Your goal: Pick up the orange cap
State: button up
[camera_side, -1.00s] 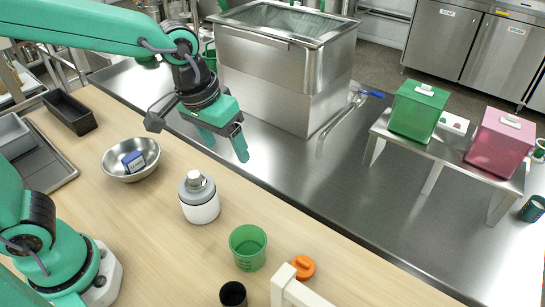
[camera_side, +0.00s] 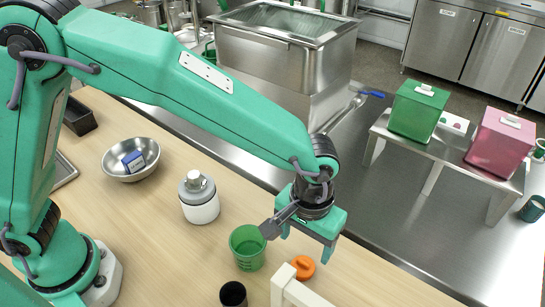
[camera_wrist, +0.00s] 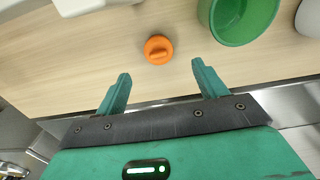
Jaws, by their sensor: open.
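The orange cap (camera_side: 303,267) lies on the wooden table near its front edge in the side view, between the green cup and a white stand. It also shows in the wrist view (camera_wrist: 158,49), round with a raised grip bar, ahead of the fingertips and between their lines. My gripper (camera_side: 305,245) is open and empty, pointing down above the cap and apart from it. In the wrist view its two fingers (camera_wrist: 160,72) are spread wide with nothing between them.
The green cup (camera_side: 247,247) stands close to the left of the cap. A white stand (camera_side: 292,288) is just in front of it, with a black cup (camera_side: 233,294) nearby. A white bottle (camera_side: 199,198) and a metal bowl (camera_side: 132,159) stand further left.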

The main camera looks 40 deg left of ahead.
aim_at(303, 261)
jog(key=shift+f, duration=1.35)
jog(key=shift+f, duration=0.1)
jog(key=shift+d+f, duration=0.15)
jog(key=shift+f, duration=2.3)
jog(key=shift+c, duration=0.4)
jog(key=c, duration=1)
